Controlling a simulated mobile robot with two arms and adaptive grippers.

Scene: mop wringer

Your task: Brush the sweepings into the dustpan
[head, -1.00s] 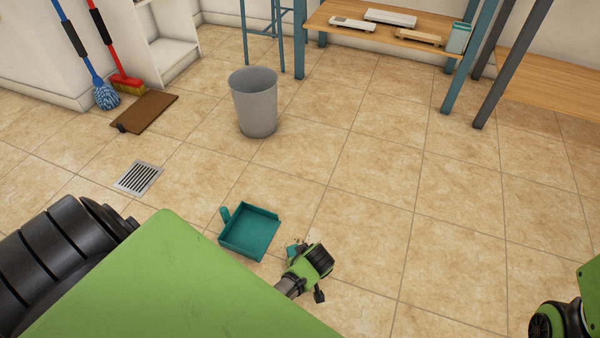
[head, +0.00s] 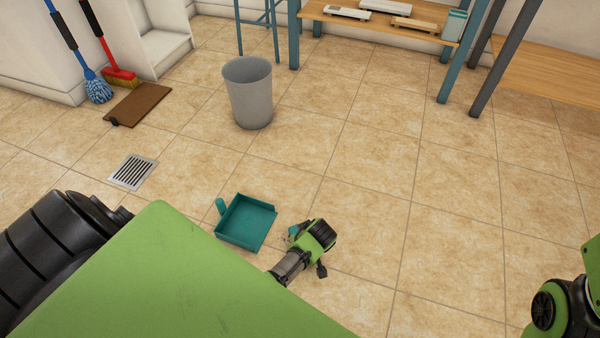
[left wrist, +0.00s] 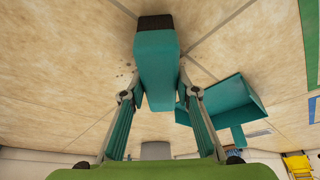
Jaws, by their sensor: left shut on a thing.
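The teal dustpan (head: 246,222) lies on the tiled floor, its handle at its left. It also shows in the left wrist view (left wrist: 228,98), to the right of my fingers. My left gripper (left wrist: 160,95) is shut on the teal brush (left wrist: 155,62), whose dark bristles are at the top of that view. In the head view, my left gripper (head: 296,233) is low over the floor, just right of the dustpan, and mostly hides the brush. A few dark specks of sweepings (left wrist: 128,70) lie on the floor beside the brush. My right gripper is out of view.
A grey bin (head: 249,92) stands behind the dustpan. A floor drain (head: 132,171) and a brown mat (head: 138,104) are to the left. A blue mop (head: 97,88) and red broom (head: 120,76) lean at the wall. Floor to the right is clear.

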